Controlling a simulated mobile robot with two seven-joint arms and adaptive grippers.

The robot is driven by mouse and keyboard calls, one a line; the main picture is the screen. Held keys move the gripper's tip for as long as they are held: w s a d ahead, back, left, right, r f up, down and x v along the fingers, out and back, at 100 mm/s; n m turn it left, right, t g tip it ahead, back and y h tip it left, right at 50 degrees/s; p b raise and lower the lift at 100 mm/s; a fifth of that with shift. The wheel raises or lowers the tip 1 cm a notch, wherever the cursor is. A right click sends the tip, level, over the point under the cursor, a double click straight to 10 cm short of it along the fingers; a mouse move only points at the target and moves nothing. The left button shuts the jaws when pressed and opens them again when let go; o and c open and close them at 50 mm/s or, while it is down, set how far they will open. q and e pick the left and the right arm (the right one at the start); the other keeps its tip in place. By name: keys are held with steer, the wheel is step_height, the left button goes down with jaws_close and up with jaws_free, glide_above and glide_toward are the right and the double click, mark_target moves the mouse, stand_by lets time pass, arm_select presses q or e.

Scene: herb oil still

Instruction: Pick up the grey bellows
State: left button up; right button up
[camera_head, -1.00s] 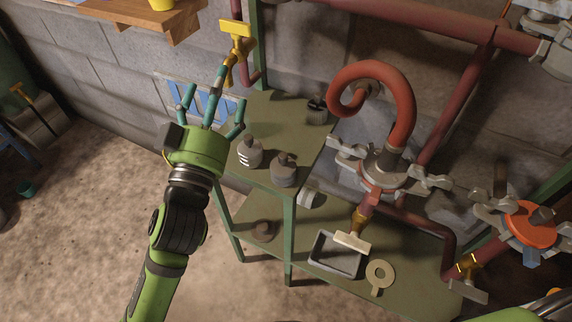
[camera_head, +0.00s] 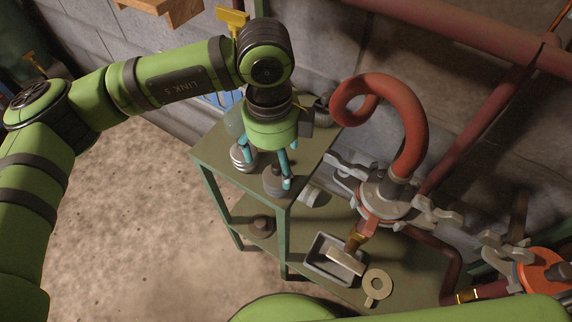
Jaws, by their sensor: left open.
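Grey pieces stand on the upper shelf of a green stand (camera_head: 212,150); I cannot tell for certain which is the bellows. A dark grey rounded piece (camera_head: 274,182) stands near the front corner. A ribbed grey piece with pale bands (camera_head: 241,160) stands to its left. A darker ribbed piece (camera_head: 322,106) stands at the back, partly hidden by my arm. My left gripper (camera_head: 267,168) is open and points down over the two front pieces. One finger is by the pale-banded piece, and others reach the dark grey piece. Contact is unclear. My right gripper is out of view.
A red coiled pipe on a clamped metal fitting (camera_head: 384,195) rises right of the stand. A brown round piece (camera_head: 262,226) sits on the lower shelf. A yellow-handled tool (camera_head: 232,17) is behind my arm.

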mark_target(275, 166)
arm_select(q)
steer(key=shift+w+f+y, duration=0.3)
steer(key=shift+w+f, duration=0.35)
steer(key=shift+w, duration=0.15)
steer(key=f+p, duration=0.1)
steer(key=s+f+p, duration=0.1)
steer(key=f, duration=0.1)
steer(key=shift+a, duration=0.2)
step_height(275, 166, down, 2)
steer(key=shift+w+d+f, duration=0.1)
steer(key=shift+w+d, duration=0.05)
steer(key=shift+f, duration=0.2)
steer(key=c, duration=1.2)
steer(key=shift+c, duration=0.8)
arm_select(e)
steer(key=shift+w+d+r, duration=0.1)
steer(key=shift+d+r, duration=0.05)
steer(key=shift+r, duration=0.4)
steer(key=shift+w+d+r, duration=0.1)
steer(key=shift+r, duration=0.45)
